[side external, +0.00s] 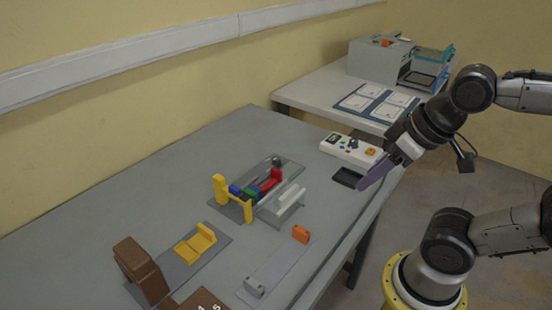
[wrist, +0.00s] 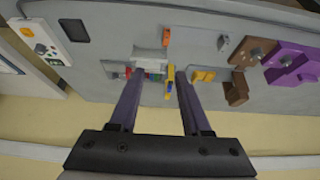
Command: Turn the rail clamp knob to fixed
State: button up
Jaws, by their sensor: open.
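I cannot tell for certain which part is the rail clamp knob. A dark rounded knob (side external: 276,160) stands at the far end of the fixture with a yellow frame (side external: 249,211) and blue, green and red blocks. In the wrist view, other dark knobs show on a brown block (wrist: 240,50) and a purple block (wrist: 305,70). Their settings are too small to read. My gripper (side external: 375,173) is open and empty, raised near the table's right edge, apart from the fixture. In the wrist view its fingers (wrist: 160,78) point toward the coloured blocks.
A white control box (side external: 345,147) and a black tray (side external: 345,178) lie near my gripper. A pale rail piece (side external: 290,198), an orange block (side external: 301,234), a yellow bracket (side external: 195,245) and a tall brown block (side external: 140,268) stand on the table. The table's far left is clear.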

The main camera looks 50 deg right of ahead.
jog(key=shift+o, duration=1)
jog(key=w+d+r+n, duration=0.1)
jog(key=w+r+n, duration=0.5)
jog(key=w+r, duration=0.35)
jog(key=n+g, duration=0.3)
jog(key=g, duration=0.3)
send_over(276, 158)
notch_tip(276, 158, down, 19)
notch_tip(276, 158, down, 13)
jog(key=shift+r, duration=0.15)
